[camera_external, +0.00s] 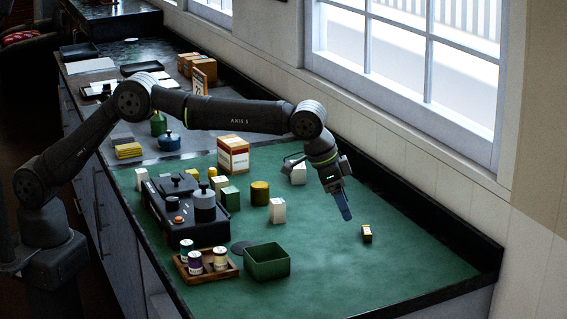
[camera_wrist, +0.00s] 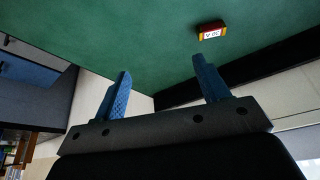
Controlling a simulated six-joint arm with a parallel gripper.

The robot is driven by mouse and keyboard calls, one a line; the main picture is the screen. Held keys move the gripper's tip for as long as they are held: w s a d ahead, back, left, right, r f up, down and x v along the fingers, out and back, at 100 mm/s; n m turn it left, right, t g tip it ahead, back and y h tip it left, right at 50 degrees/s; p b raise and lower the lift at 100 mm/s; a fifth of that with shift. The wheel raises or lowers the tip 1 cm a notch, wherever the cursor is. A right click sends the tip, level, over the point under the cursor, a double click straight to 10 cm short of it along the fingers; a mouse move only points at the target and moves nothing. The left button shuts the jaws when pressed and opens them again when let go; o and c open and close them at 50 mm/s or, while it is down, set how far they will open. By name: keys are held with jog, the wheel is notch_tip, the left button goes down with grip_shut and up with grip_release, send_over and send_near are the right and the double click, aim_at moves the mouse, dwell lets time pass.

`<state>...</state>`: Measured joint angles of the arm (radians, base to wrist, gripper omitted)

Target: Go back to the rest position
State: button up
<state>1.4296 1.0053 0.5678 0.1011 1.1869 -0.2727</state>
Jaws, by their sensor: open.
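My gripper (camera_external: 344,204) hangs above the right part of the green mat (camera_external: 330,265), its blue fingers pointing down. In the wrist view my gripper (camera_wrist: 163,90) shows two blue fingers spread wide with nothing between them. A small yellow and dark block (camera_external: 367,234) lies on the mat, right of and below the fingertips in the external view. In the wrist view this block (camera_wrist: 211,31) shows a red edge and a white label, beyond the right finger and apart from it.
A black device (camera_external: 188,207), a wooden tray (camera_external: 229,270) with small jars, a green open box (camera_external: 267,262) and several small blocks stand on the left half. A carton (camera_external: 233,154) stands behind. The wall and window (camera_external: 410,70) border the right. The front right mat is clear.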

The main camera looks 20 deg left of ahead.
jog(key=w+a+n+t, duration=0.1)
jog(key=w+a+n, duration=0.3)
jog(key=w+a, duration=0.85)
jog(key=shift+y, duration=0.5)
jog(key=w+f, duration=0.2)
jog(key=w, duration=0.2)
jog(key=w+f, duration=0.3)
jog(key=w, duration=0.1)
jog(key=w+d+f, duration=0.1)
jog(key=w+f, duration=0.1)
jog(key=w, duration=0.2)
jog(key=shift+w+d+f, duration=0.1)
jog(key=shift+w+f, duration=0.1)
jog(key=shift+w, duration=0.2)
jog(key=shift+w+f, duration=0.15)
jog(key=shift+f, duration=0.5)
jog(key=shift+o, duration=0.2)
